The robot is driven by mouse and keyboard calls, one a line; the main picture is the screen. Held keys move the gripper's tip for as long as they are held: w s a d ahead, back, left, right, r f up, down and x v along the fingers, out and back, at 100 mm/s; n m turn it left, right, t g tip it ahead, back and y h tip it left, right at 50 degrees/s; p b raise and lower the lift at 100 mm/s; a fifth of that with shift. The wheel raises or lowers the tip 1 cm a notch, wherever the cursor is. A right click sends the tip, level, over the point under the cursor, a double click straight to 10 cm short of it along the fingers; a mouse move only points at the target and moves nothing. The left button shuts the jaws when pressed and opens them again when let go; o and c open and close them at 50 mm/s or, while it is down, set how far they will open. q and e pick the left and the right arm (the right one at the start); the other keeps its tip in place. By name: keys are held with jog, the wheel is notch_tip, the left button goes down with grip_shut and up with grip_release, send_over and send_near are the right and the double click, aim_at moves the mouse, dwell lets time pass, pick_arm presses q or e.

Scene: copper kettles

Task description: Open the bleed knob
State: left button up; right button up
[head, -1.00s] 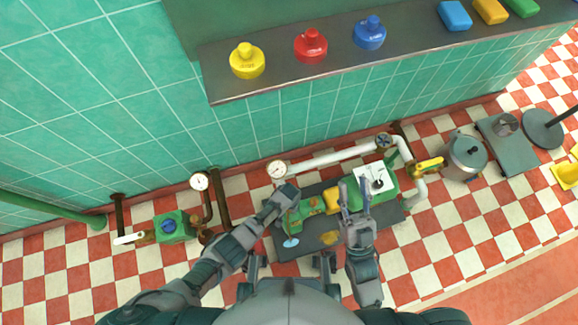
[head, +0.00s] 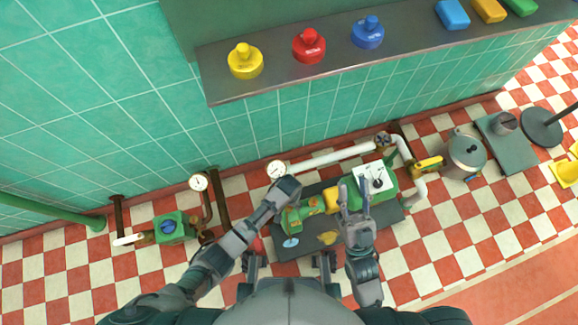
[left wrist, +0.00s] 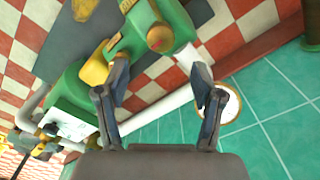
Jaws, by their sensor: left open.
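A green pump (head: 293,221) sits on a dark base plate on the floor, below my left gripper (head: 288,188). In the left wrist view the green pump body (left wrist: 175,15) carries a small round orange-red knob (left wrist: 160,38), which looks like the bleed knob. My left gripper (left wrist: 162,85) is open and empty, its fingers apart, with the knob beyond the fingertips and not touched. In the head view my left gripper hides part of the pump, and the knob cannot be made out. My right gripper (head: 353,192) is open and empty near the green-and-white box (head: 374,181).
A pressure gauge (head: 277,169) stands close to my left gripper, and it also shows behind one finger in the left wrist view (left wrist: 231,103). A white pipe (head: 335,157) runs along the wall.

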pick_arm(q)
jog(key=shift+r, duration=1.75)
